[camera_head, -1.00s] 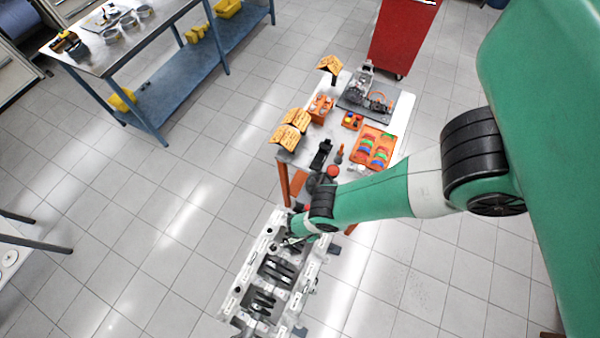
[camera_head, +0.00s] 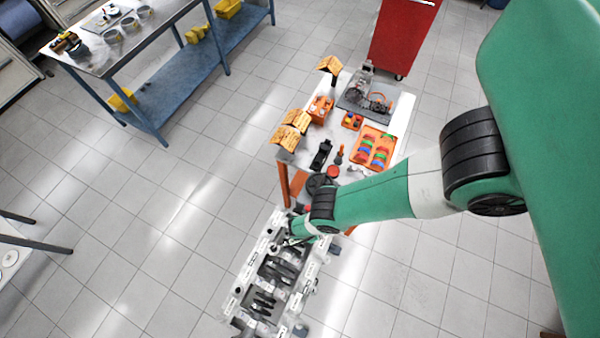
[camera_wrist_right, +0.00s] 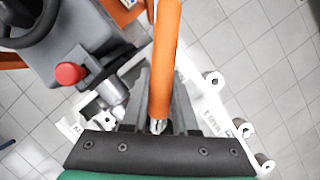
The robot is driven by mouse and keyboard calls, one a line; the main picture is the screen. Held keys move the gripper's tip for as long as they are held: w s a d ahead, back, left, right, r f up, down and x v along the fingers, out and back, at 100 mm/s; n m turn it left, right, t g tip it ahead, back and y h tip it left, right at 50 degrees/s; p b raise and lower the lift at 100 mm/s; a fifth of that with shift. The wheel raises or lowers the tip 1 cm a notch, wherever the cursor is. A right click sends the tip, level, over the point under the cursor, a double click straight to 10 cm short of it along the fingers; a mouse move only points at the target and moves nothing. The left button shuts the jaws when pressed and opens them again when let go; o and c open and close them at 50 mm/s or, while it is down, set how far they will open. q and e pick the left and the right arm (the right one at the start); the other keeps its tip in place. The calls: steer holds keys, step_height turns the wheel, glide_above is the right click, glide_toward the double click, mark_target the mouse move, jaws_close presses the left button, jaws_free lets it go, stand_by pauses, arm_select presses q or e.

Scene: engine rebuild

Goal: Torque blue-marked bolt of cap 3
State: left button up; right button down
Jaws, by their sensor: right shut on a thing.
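The white engine block (camera_head: 248,285) stands below the table in the head view, with dark parts in its openings. My right arm reaches its upper end. My right gripper (camera_head: 292,239) is small and partly hidden by its own wrist there. In the right wrist view my right gripper (camera_wrist_right: 158,126) is shut on an orange-handled tool (camera_wrist_right: 165,60), whose long handle crosses the view above the block (camera_wrist_right: 218,112). A label on the block, which seems to read MAIN 3, is beside the tool. I cannot make out a blue-marked bolt or the tool's contact with one. My left gripper is not in view.
A grey unit with a red knob (camera_wrist_right: 70,73) stands close to the block. The parts table (camera_head: 399,115) holds an orange tray (camera_head: 390,132) and several parts. A red cabinet (camera_head: 402,40) and a blue-framed bench (camera_head: 150,118) stand farther off. The floor left of the block is clear.

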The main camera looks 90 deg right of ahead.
steer(key=shift+w+d+n+t, duration=0.15)
steer(key=shift+w+d+n, duration=0.25)
steer(key=shift+d+n, duration=0.25)
steer(key=shift+w+d+n+t, duration=0.15)
steer(key=shift+w+d+n, duration=0.3)
steer(key=shift+d, duration=0.3)
stand_by(0.8)
steer(key=shift+r, duration=0.25)
stand_by(2.0)
steer(key=shift+d, duration=0.1)
stand_by(1.1)
